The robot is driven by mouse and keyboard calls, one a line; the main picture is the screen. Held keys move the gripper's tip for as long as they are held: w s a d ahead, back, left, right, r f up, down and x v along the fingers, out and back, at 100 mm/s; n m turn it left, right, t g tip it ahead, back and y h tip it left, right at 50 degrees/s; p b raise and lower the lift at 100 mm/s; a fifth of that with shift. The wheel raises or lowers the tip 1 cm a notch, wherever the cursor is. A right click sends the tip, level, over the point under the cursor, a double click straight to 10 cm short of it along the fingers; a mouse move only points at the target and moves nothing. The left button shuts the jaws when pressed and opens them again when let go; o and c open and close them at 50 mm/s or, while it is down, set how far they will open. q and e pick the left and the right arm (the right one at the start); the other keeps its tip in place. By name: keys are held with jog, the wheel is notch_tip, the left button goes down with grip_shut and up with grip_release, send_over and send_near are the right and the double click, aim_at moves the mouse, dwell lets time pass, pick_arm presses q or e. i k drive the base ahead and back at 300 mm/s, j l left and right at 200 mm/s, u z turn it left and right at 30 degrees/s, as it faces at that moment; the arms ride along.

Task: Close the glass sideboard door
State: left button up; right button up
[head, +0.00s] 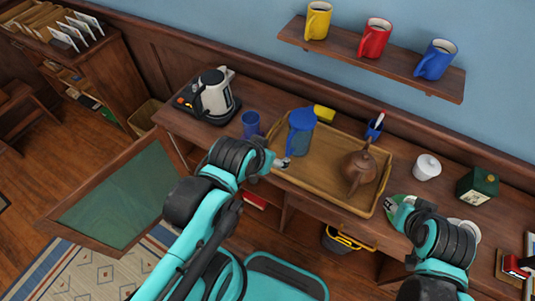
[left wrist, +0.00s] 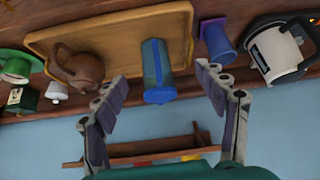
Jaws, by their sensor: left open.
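The glass sideboard door (head: 118,198) is a brown wooden frame with a greenish pane. It stands open at the left, swung out from the front of the wooden sideboard (head: 172,118). My left gripper (head: 283,163) is by the front left edge of the tray, to the right of the door and apart from it. In the left wrist view the left gripper (left wrist: 160,82) has its fingers wide apart with nothing held. My right gripper (head: 392,204) is near the tray's right end, by a green item; its fingers are too small to read.
On the sideboard are a kettle (head: 214,95), a blue cup (head: 251,124), a wooden tray (head: 335,195) with a blue-lidded pitcher (head: 300,135) and a brown teapot (head: 358,170). A patterned rug (head: 75,272) lies below the door. A bin (head: 342,240) stands underneath.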

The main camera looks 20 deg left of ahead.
aim_at(113, 218)
jog(key=k+j+z, duration=0.35)
jog(key=k+j, duration=0.75)
jog(key=j, duration=0.5)
jog(key=k+j+z, duration=0.35)
jog(key=k+j, duration=1.05)
jog(key=j, duration=0.3)
jog(key=k+j+z, duration=0.15)
jog(key=j, duration=0.25)
jog(key=k+j, duration=0.1)
jog(key=j, duration=0.25)
jog(key=k+j+z, duration=0.15)
jog(key=j, duration=0.25)
jog(key=k+j, duration=0.1)
jog(key=j, duration=0.25)
jog(key=k+j+z, duration=0.15)
jog(key=j, duration=0.2)
jog(key=k+j+u, duration=0.1)
jog(key=j, duration=0.3)
jog(key=k+u, duration=0.25)
jog(key=i+j, duration=0.05)
